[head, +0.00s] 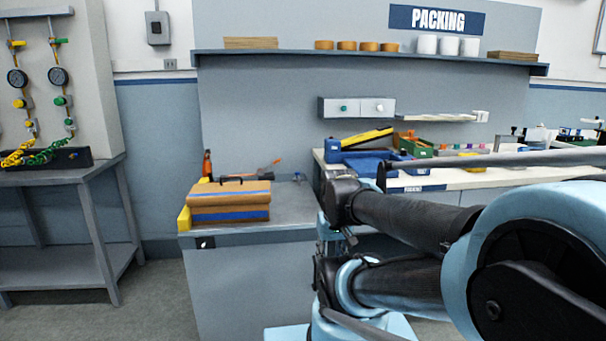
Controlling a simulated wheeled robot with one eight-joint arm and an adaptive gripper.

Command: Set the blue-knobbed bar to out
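I cannot make out a blue-knobbed bar in the head view. The nearest blue thing is a blue device with a yellow-and-black sloping top (366,138) on the packing bench, and no knob can be told on it. My arm comes in from the lower right and folds in front of the benches, hiding part of them. Its dark forward parts are near the middle of the view, but no fingertips can be told apart, so whether my gripper is open or shut is unclear. Nothing held is visible.
A brown case with blue bands (229,203) stands on the grey side bench (290,208), near an orange bottle (207,164). The white packing bench (452,181) holds a green bin (416,147). A gauge panel (85,45) rises above a table at left. Floor shows between the benches.

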